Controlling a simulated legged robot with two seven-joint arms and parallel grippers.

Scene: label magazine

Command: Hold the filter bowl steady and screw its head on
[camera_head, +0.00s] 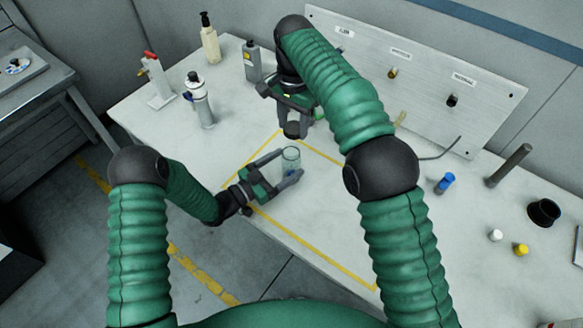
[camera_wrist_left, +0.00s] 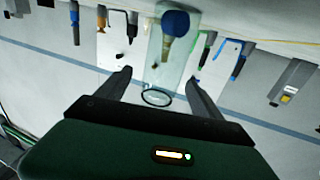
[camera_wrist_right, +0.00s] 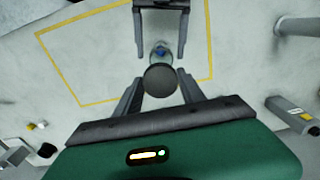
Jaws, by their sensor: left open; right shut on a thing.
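The filter bowl (camera_head: 291,155) is a clear cup standing upright on the table, with something blue low inside it. My left gripper (camera_head: 289,164) is open, with its fingers on either side of the bowl; the left wrist view shows the bowl (camera_wrist_left: 163,65) between the spread fingers. My right gripper (camera_head: 293,126) is shut on the dark round filter head (camera_head: 292,130), which is above the bowl and apart from it. In the right wrist view the head (camera_wrist_right: 160,80) hides part of the bowl (camera_wrist_right: 161,54).
A yellow outline (camera_head: 318,247) on the table surrounds the bowl. A labelled panel (camera_head: 425,80) stands behind. Small caps, a rod (camera_head: 508,165) and a black cup (camera_head: 543,212) are at right.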

